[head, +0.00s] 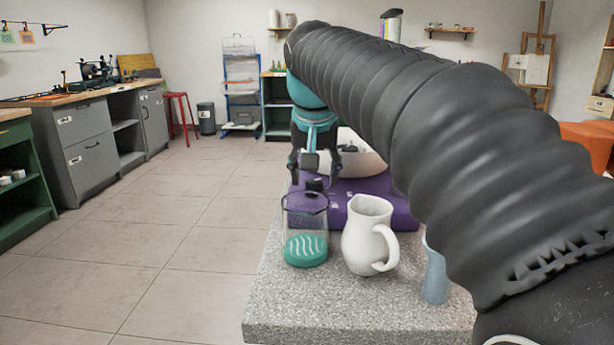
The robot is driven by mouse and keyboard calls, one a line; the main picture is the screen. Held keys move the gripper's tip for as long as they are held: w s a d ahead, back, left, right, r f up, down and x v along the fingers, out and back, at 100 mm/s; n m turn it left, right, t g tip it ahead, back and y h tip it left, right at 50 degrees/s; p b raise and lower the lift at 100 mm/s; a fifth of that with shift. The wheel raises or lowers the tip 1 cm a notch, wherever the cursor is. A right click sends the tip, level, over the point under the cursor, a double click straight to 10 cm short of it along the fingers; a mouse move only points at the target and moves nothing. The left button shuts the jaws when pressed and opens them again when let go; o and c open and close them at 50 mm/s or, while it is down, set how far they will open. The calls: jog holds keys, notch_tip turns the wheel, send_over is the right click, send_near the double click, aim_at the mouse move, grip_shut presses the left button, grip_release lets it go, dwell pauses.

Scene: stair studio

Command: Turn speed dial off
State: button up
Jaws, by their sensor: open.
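A purple machine (345,217) with a white bowl (372,160) on top stands on the speckled grey counter. A small black knob (315,184) shows at its left end, just above the clear jar. It may be the speed dial, but I cannot tell for sure, nor read its setting. My gripper (316,180), teal with dark fingers, points down over that left end. Its fingers are apart, one on each side of the knob in the picture. I cannot tell whether they touch anything. My arm hides part of the bowl and the machine's right side.
A clear jar (292,222) with a green, white-striped item (306,250) stands in front of the machine. A white pitcher (366,240) and a blue-grey vase (435,275) stand to its right. The counter's front (330,310) is bare. Open tiled floor (180,240) lies left.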

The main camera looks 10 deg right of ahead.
jog(key=v, duration=1.1)
jog(key=shift+s, duration=0.15)
